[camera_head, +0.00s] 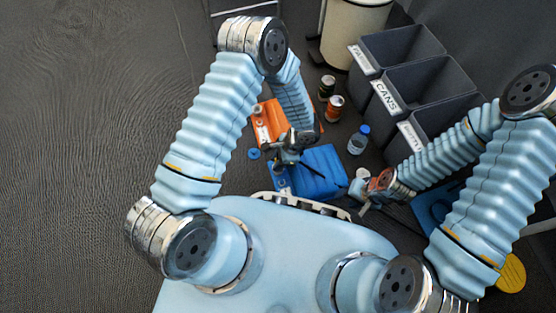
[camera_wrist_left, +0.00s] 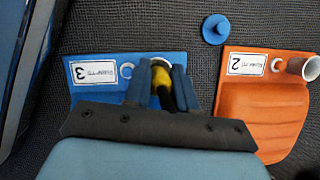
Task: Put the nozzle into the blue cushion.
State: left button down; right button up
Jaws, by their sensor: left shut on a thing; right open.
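The blue cushion (camera_head: 318,172) lies below my left gripper (camera_head: 285,157). In the left wrist view the blue cushion (camera_wrist_left: 84,95) carries a white label with a 3. My left gripper (camera_wrist_left: 162,72) is shut on a dark, yellow-banded thing (camera_wrist_left: 162,90), which looks like the nozzle. It is over the cushion's upper right part. The fingers partly hide the cushion's opening, so I cannot tell whether the nozzle is in it. In the head view a thin dark rod shows beside the gripper. My right gripper (camera_head: 366,197) is open, right of the blue cushion.
An orange cushion (camera_wrist_left: 262,105) labelled 2 lies beside the blue one. A small blue disc (camera_wrist_left: 215,29) lies on the dark floor near both. Two cans (camera_head: 327,87) (camera_head: 335,106) and a bottle (camera_head: 358,140) stand behind. Grey labelled bins (camera_head: 420,95) and a pale cylinder (camera_head: 352,35) stand at the back right.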

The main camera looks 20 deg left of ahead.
pick_arm(q)
jog(key=shift+f+b, duration=0.65)
jog(key=shift+f, duration=0.05)
jog(key=shift+c, duration=1.8)
grip_release()
jog(key=shift+r, duration=0.1)
jog(key=shift+r+p, duration=2.55)
jog(key=shift+r, duration=1.4)
